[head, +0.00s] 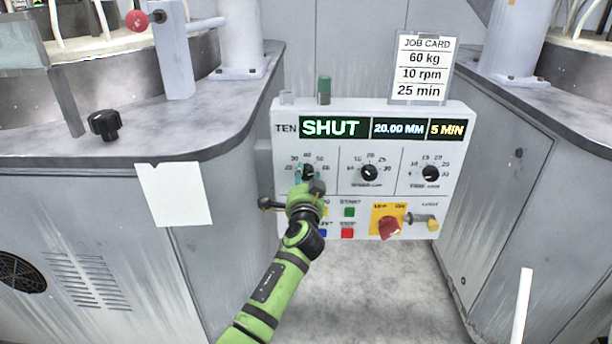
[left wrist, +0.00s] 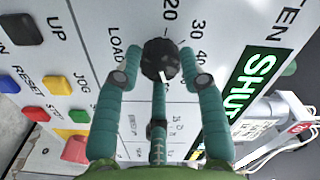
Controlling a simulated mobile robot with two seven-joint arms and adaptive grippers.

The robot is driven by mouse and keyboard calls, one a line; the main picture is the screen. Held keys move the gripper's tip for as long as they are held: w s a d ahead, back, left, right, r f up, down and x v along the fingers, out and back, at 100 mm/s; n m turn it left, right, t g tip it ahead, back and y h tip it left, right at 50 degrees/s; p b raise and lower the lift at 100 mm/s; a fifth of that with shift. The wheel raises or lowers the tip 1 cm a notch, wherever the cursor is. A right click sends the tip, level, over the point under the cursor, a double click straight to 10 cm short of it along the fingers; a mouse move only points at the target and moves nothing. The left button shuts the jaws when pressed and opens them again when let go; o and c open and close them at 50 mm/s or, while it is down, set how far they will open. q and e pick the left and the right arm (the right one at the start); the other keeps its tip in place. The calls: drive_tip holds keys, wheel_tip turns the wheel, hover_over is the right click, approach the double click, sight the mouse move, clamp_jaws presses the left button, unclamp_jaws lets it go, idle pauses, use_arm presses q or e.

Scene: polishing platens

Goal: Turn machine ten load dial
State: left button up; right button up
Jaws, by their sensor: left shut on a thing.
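The load dial (head: 308,171) is a black knob at the left of the white machine ten panel (head: 331,106). In the left wrist view the dial (left wrist: 161,60) shows a white mark on its lower side, with 20, 30 and 40 printed nearby. My left gripper (head: 305,179) is shut on the dial, its teal fingers (left wrist: 157,65) around the knob. It covers part of the dial's scale in the head view. The display (head: 335,127) reads SHUT, 20.00 MM and 5 MIN. My right gripper is not in view.
A job card (head: 423,68) above the panel reads 60 kg, 10 rpm, 25 min. Two more dials (head: 369,172) (head: 431,173), a red switch (head: 389,228) and push buttons (head: 348,212) are close by. Grey cabinets stand on both sides; a loose-looking black knob (head: 105,124) is on the left one.

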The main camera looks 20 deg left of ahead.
use_arm(q)
drive_tip(key=shift+r+m, duration=0.15)
drive_tip(key=shift+m, duration=0.65)
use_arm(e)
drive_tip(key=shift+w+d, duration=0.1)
use_arm(q)
drive_tip(key=shift+p, duration=0.3)
drive_tip(key=o, duration=1.1)
drive_tip(key=shift+o, duration=0.2)
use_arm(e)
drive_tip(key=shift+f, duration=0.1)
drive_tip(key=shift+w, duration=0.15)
use_arm(q)
drive_tip(key=v, duration=1.2)
